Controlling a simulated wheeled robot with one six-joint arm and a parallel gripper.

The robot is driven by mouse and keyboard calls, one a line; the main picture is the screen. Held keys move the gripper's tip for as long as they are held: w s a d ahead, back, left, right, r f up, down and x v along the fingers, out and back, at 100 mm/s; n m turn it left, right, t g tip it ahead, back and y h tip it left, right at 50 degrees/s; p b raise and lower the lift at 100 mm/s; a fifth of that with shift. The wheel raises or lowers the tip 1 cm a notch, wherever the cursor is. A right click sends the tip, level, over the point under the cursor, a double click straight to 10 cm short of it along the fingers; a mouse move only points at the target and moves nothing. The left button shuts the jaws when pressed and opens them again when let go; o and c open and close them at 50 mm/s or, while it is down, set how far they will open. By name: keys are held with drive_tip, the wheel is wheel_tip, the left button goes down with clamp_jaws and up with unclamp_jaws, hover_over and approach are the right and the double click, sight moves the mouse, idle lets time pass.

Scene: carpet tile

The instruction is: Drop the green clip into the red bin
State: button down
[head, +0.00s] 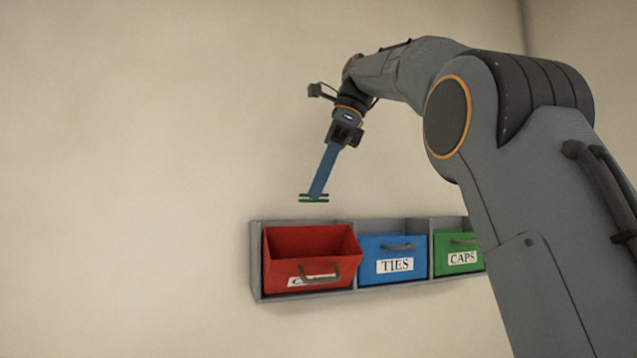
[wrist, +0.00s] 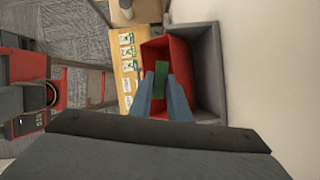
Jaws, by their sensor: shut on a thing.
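The green clip (head: 314,198) is held at the tip of my gripper (head: 316,190), above the red bin (head: 312,243). In the wrist view the green clip (wrist: 161,80) sits between the two blue fingers of my gripper (wrist: 162,92), with the red bin (wrist: 181,72) behind it. My gripper is shut on the clip. The red bin is tilted out of the grey rack and its top is open. A handle covers part of its label. I cannot see down to the bin's floor clearly.
A blue bin (head: 393,258) labelled TIES and a green bin (head: 457,253) labelled CAPS sit to the right in the grey wall rack (head: 257,275). My arm hides the rack's right end. A wooden surface with cards (wrist: 128,60) shows left of the bin in the wrist view.

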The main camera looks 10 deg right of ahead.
drive_tip(key=shift+f+b, duration=1.2)
drive_tip(key=shift+f, duration=1.1)
drive_tip(key=c, duration=1.6)
unclamp_jaws()
drive_tip(key=shift+p+v, duration=1.7)
drive_tip(key=shift+v, duration=2.2)
